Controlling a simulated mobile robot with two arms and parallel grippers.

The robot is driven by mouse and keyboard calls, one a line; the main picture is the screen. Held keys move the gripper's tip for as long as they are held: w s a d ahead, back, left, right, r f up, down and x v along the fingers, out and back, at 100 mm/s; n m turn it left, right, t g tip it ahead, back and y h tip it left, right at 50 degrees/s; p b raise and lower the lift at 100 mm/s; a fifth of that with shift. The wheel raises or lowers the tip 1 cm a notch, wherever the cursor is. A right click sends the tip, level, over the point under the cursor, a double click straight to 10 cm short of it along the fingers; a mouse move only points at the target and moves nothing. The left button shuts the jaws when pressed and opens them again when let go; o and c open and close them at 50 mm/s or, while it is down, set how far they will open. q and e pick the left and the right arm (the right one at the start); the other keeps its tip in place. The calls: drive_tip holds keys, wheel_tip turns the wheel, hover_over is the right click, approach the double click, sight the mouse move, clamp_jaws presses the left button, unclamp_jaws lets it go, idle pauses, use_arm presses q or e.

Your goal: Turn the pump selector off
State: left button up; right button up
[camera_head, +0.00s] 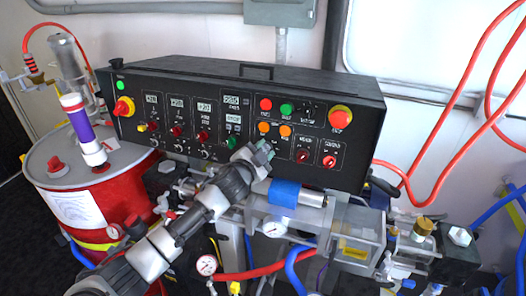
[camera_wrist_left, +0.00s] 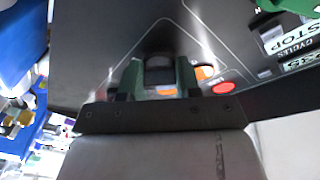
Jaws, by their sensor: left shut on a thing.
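The black control panel (camera_head: 215,85) stands across the middle of the head view. My left gripper (camera_head: 263,151) reaches up to the lower part of its face, just left of two red selector knobs. In the left wrist view, its green-edged fingers (camera_wrist_left: 160,78) are shut at the panel face around a small dark part. I take this to be the pump selector; the fingers hide most of it, so its pointing direction cannot be read. My right gripper is not in view.
Red selector knobs (camera_head: 302,155) and (camera_head: 329,162) sit close to the right of my gripper. Orange buttons (camera_head: 264,127) are just above it. A red-yellow emergency stop (camera_head: 340,117) is at upper right. A blue-banded cylinder (camera_head: 285,193) lies below, and a red drum (camera_head: 115,205) stands left.

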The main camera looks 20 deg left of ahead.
use_arm(q)
drive_tip(key=shift+f+n+y+b, duration=0.15)
drive_tip(key=shift+n+y+b, duration=0.15)
drive_tip(key=shift+n+b, duration=0.55)
drive_tip(key=n+b, duration=0.1)
drive_tip(key=n, duration=0.2)
drive_tip(key=shift+d+t+y, duration=0.1)
drive_tip(key=shift+t+y, duration=0.2)
drive_tip(key=shift+t, duration=0.1)
drive_tip(key=n+y, duration=0.1)
drive_tip(key=n, duration=0.2)
drive_tip(key=shift+b, duration=0.4)
drive_tip(key=shift+n+y, duration=0.5)
drive_tip(key=shift+n, duration=0.85)
drive_tip(key=o, duration=0.9)
drive_tip(key=shift+o, duration=0.2)
